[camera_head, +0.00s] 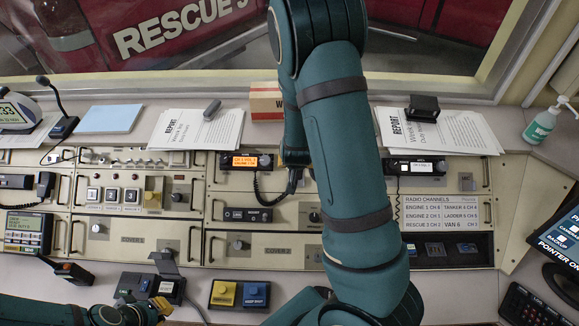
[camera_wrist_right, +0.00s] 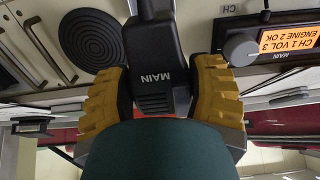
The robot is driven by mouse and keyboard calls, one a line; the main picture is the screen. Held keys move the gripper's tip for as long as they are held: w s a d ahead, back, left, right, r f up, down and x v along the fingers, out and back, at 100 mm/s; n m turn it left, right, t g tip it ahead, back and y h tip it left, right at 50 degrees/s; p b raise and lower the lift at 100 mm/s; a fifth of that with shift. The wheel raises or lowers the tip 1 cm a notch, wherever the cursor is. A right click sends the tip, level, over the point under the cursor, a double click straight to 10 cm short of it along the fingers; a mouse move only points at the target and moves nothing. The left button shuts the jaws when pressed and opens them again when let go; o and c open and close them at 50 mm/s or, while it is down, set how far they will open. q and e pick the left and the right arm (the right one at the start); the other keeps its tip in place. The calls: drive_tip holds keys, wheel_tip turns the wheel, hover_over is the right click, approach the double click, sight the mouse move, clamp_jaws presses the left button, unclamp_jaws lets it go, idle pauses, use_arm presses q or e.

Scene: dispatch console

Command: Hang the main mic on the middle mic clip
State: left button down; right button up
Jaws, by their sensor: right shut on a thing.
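The main mic (camera_wrist_right: 155,50) is a black handset lettered MAIN. It sits between the two yellow finger pads of my right gripper (camera_wrist_right: 164,88), which is shut on it. In the head view my right arm hides most of this gripper, and a black coiled cord (camera_head: 270,196) hangs beside it. The main radio with its orange display (camera_head: 245,161) is just left of there; it also shows in the right wrist view (camera_wrist_right: 272,38). I cannot make out the middle mic clip. My left gripper (camera_head: 158,309) is low at the left, its finger opening unclear.
A round black grille (camera_wrist_right: 92,38) is near the mic in the right wrist view. A raised-cover switch box (camera_head: 160,287) stands close to my left gripper, beside a yellow-and-blue button box (camera_head: 240,294). Papers (camera_head: 195,130) and a desk microphone (camera_head: 62,125) lie behind the panels.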

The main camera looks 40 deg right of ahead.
drive_tip(key=shift+d+f+b, duration=0.2)
drive_tip(key=shift+f+b, duration=0.15)
drive_tip(key=shift+f, duration=0.1)
drive_tip(key=b+x, duration=0.3)
drive_tip(key=x, duration=0.2)
drive_tip(key=shift+f, duration=0.1)
drive_tip(key=shift+f+b, duration=0.4)
drive_tip(key=shift+b, duration=0.2)
drive_tip(key=o, duration=1.4)
drive_tip(key=shift+r, duration=0.1)
drive_tip(key=shift+v, duration=5.95)
